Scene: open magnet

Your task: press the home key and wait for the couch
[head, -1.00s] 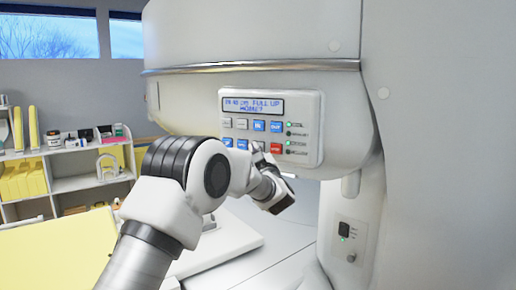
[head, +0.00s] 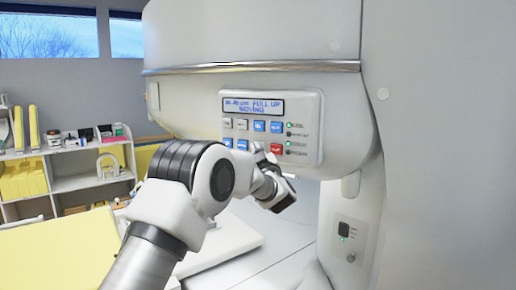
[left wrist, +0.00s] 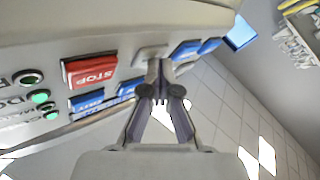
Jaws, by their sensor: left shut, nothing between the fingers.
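The control panel (head: 272,128) is on the white machine's front. Its lit display (head: 253,106) reads "FULL UP MOVING" beside a blurred figure. White, blue and red keys sit below. My left gripper (left wrist: 160,66) is shut and empty, its tips at or just in front of a pale key (left wrist: 150,53) in the left wrist view; contact cannot be told. The red STOP key (left wrist: 90,70) and several blue keys lie around it. I cannot make out which key is home. In the head view my left arm hides part of the lower row. My right gripper is not in view.
Green lamps (head: 289,128) glow on the panel's right side. A white slab (head: 225,250) and a yellow surface (head: 55,250) lie below my left arm; I cannot tell which is the couch. Shelves (head: 85,182) stand at the left back. A small box (head: 350,232) is on the machine's lower right.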

